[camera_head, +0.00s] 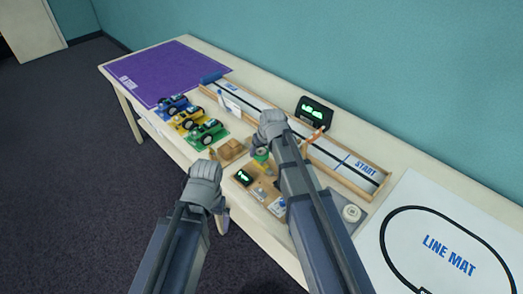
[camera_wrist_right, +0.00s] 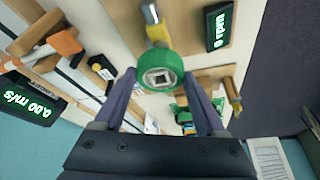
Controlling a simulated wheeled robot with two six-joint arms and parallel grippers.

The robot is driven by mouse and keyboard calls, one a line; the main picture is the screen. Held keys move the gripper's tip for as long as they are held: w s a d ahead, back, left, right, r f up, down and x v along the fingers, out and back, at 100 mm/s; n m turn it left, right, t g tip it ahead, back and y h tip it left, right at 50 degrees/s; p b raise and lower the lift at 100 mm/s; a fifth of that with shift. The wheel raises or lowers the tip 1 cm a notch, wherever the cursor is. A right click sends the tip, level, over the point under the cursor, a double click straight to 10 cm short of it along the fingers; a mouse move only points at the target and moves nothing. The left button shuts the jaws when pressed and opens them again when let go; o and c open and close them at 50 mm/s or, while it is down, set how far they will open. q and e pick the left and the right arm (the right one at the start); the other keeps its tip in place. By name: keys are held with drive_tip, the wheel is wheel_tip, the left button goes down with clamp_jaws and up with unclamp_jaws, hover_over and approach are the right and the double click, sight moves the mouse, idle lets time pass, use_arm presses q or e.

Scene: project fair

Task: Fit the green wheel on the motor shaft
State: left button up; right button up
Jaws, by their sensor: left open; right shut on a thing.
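The green wheel (camera_wrist_right: 160,72) is between the two fingers of my right gripper (camera_wrist_right: 160,95), with its square hub hole facing the wrist camera. In the head view the wheel (camera_head: 261,155) shows as a small green patch below my right gripper (camera_head: 271,128), over the wooden test board (camera_head: 263,187). A yellow part with a grey end (camera_wrist_right: 156,28), which looks like the motor, lies just beyond the wheel's upper edge. I cannot tell whether they touch, and the shaft is not clearly visible. My left gripper (camera_head: 205,178) is open and empty in front of the table.
An rpm display (camera_head: 244,177) stands on the board, and a speed display (camera_head: 314,111) stands behind the track (camera_head: 343,160). Several toy cars (camera_head: 188,120) stand left. A purple mat (camera_head: 160,75) and a line mat (camera_head: 440,240) cover the table's ends.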

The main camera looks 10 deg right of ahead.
drive_tip(key=shift+f+b, duration=1.55)
idle(1.9)
drive_tip(key=o, duration=1.3)
drive_tip(key=shift+c, duration=0.2)
drive_tip(key=shift+r, duration=0.2)
wheel_tip(320, 180, up, 8)
drive_tip(key=p, duration=0.7)
drive_tip(key=shift+f+p, duration=0.25)
drive_tip(key=shift+p, duration=0.15)
drive_tip(key=shift+f, duration=0.1)
